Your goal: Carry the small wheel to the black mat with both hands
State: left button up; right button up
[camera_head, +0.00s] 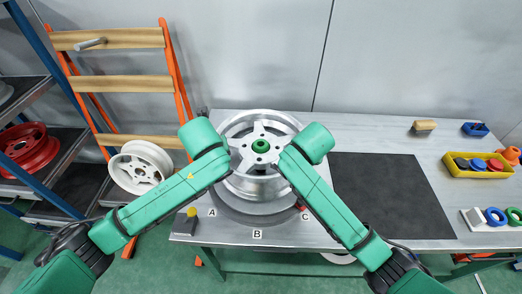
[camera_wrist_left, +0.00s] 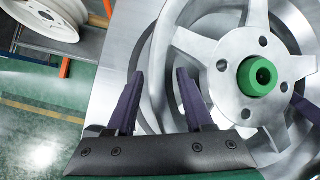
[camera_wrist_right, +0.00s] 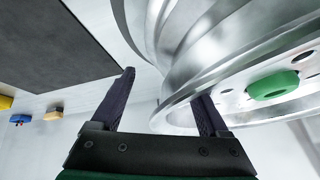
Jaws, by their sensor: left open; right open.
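The silver spoked wheel (camera_head: 262,150) with a green hub cap (camera_head: 261,146) lies on the table over a grey round base, near labels A, B and C. The black mat (camera_head: 388,195) lies flat and bare to its right; its dark corner also shows in the right wrist view (camera_wrist_right: 50,50). My left gripper (camera_wrist_left: 160,82) is open at the wheel's left side, its fingers on either side of the rim's edge in that view. My right gripper (camera_wrist_right: 165,88) is open at the other side, one finger overlapping the rim. Contact cannot be told. My arms hide both fingertips in the head view.
A yellow bin (camera_head: 478,165) with coloured parts, blue rings (camera_head: 494,216), a brush (camera_head: 424,127) and a blue tray (camera_head: 475,129) are at the right. A white wheel (camera_head: 140,167) and a red wheel (camera_head: 27,147) are at the left, beside an orange rack.

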pick_arm(q)
jog(key=shift+f, duration=0.1)
pick_arm(e)
jog(key=shift+f, duration=0.1)
pick_arm(q)
jog(key=c, duration=0.7)
pick_arm(e)
jog(key=shift+w, duration=0.1)
jog(key=c, duration=0.7)
pick_arm(q)
grip_shut()
pick_arm(e)
grip_shut()
